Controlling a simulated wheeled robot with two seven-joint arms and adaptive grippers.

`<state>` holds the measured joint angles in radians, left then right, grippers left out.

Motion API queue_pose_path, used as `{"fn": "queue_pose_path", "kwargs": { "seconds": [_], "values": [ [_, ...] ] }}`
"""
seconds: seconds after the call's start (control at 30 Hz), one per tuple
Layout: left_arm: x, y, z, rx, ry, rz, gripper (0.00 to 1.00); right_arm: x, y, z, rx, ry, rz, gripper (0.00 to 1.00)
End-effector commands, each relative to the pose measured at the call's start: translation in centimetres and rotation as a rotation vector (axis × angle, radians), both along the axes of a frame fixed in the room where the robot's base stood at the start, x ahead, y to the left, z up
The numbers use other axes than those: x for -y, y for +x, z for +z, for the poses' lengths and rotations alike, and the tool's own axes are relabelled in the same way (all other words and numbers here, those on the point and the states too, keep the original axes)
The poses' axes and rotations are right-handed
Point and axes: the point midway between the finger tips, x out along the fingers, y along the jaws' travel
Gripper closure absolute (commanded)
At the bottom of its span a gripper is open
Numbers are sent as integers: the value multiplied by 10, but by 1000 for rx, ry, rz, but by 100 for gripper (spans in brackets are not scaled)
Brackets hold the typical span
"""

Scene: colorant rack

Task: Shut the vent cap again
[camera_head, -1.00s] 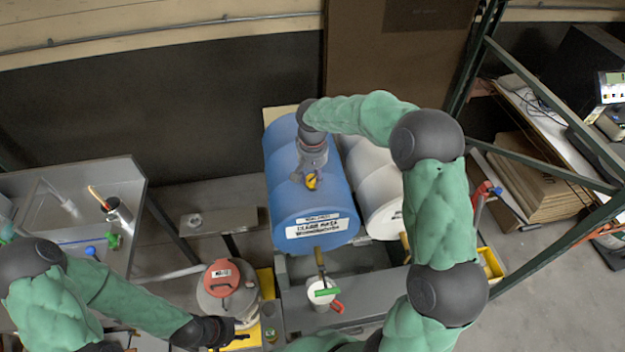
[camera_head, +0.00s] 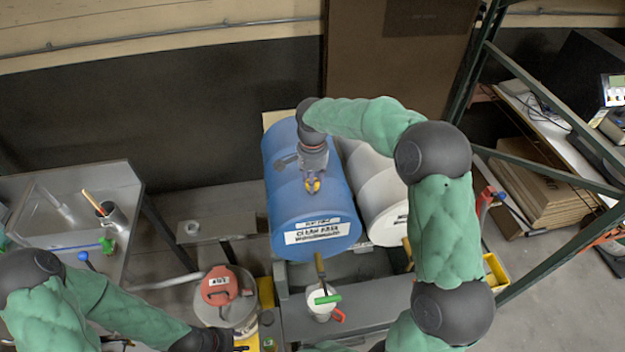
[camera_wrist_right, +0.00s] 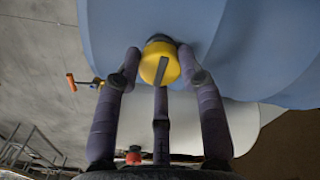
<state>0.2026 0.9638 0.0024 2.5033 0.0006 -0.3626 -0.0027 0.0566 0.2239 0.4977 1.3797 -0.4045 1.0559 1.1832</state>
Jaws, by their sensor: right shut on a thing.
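The blue drum (camera_head: 290,205) lies on its side with its labelled end toward me. The yellow vent cap (camera_head: 312,186) is on its upper side, with a dark base under it in the right wrist view. My right gripper (camera_head: 313,182) reaches down from above and is shut on the cap. In the right wrist view, the yellow cap (camera_wrist_right: 160,63) sits between the fingertips. That view does not clearly show whether the cap is open or closed. My left gripper (camera_head: 238,348) is at the bottom edge, below the red-lidded pot, and its fingers are mostly cut off.
A white drum (camera_head: 378,190) lies right of the blue one. A white container (camera_head: 322,300) stands below the blue drum's tap. The red-lidded pot (camera_head: 220,287) is lower left. A steel sink bench (camera_head: 60,185) is at left; a green rack frame (camera_head: 560,250) is at right.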

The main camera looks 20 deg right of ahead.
Motion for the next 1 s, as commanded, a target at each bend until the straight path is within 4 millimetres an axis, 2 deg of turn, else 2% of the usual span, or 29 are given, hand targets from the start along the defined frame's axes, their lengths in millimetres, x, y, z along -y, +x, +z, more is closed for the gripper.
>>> {"fn": "queue_pose_path", "kwargs": {
  "seconds": [0.5,0.53,0.6,1.0],
  "values": [
    [0,0,-1,0,0,0,60,-1,-1,-3,-5,1,-19,93],
    [0,0,-1,0,0,0,60,-1,-1,-3,-5,1,-19,55],
    [0,0,-1,0,0,0,60,-1,-1,-2,-5,1,-19,37],
    [0,0,-1,0,0,0,60,0,0,3,0,0,-18,37]
  ]
}}
